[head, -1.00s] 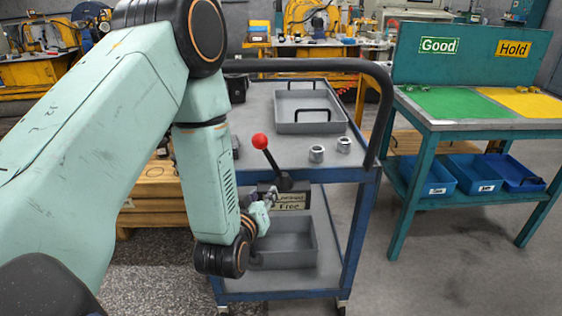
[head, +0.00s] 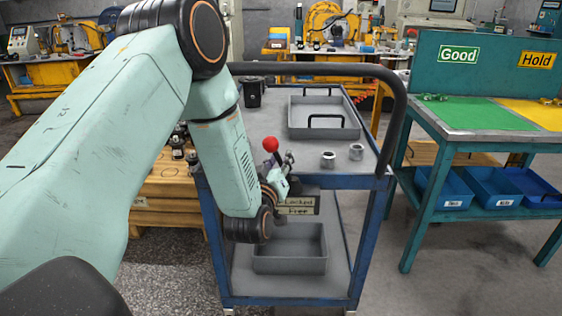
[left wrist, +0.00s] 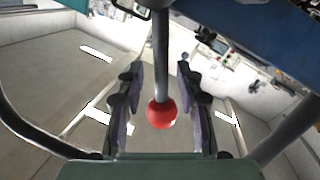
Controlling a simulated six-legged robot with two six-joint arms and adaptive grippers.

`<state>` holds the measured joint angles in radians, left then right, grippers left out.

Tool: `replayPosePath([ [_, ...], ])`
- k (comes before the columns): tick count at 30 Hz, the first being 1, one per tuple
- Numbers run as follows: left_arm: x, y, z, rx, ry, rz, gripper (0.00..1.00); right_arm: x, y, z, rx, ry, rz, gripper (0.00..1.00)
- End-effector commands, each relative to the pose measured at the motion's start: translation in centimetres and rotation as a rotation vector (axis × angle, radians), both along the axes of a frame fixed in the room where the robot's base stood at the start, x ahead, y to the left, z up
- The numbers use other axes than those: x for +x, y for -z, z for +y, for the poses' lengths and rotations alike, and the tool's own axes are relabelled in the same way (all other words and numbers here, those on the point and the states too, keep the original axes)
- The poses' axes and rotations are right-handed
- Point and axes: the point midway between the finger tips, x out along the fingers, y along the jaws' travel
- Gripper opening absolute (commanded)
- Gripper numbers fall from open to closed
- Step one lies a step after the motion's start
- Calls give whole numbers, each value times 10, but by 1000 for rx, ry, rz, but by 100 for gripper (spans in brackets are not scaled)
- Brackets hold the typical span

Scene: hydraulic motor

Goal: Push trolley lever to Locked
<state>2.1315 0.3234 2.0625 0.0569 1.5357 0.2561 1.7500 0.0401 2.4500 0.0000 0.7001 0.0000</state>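The trolley lever is a rod with a red ball knob (head: 270,144), standing up at the near end of the trolley (head: 300,171). Below it a label plate (head: 298,204) reads Locked above Free. My left gripper (head: 280,160) is at the lever, just under and beside the knob, and hides most of the rod in the head view. In the left wrist view the gripper (left wrist: 160,70) is open, with one finger on each side of the lever. The red knob (left wrist: 161,115) shows between the fingers, with gaps on both sides. My right gripper is not in view.
The trolley has a dark push handle (head: 398,110), a grey tray (head: 350,132) and two metal nuts (head: 328,159) on top. A grey bin (head: 290,262) is on its lower shelf. A teal table (head: 480,136) stands at the right; clear floor lies between.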

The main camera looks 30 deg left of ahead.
Motion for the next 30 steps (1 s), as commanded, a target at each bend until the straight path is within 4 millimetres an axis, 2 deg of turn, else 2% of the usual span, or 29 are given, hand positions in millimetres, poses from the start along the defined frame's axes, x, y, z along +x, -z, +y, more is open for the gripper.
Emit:
replayPosePath([
  [4, 8, 0, 2, 0, 0, 0, 36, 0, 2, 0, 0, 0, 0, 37],
  [12, 9, 0, 0, 1, 1, 1, 35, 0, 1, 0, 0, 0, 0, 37],
  [24, 9, 0, 1, 1, 0, 2, 1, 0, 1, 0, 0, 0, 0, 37],
  [30, 9, 0, 0, 0, 1, 2, 0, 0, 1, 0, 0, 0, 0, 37],
])
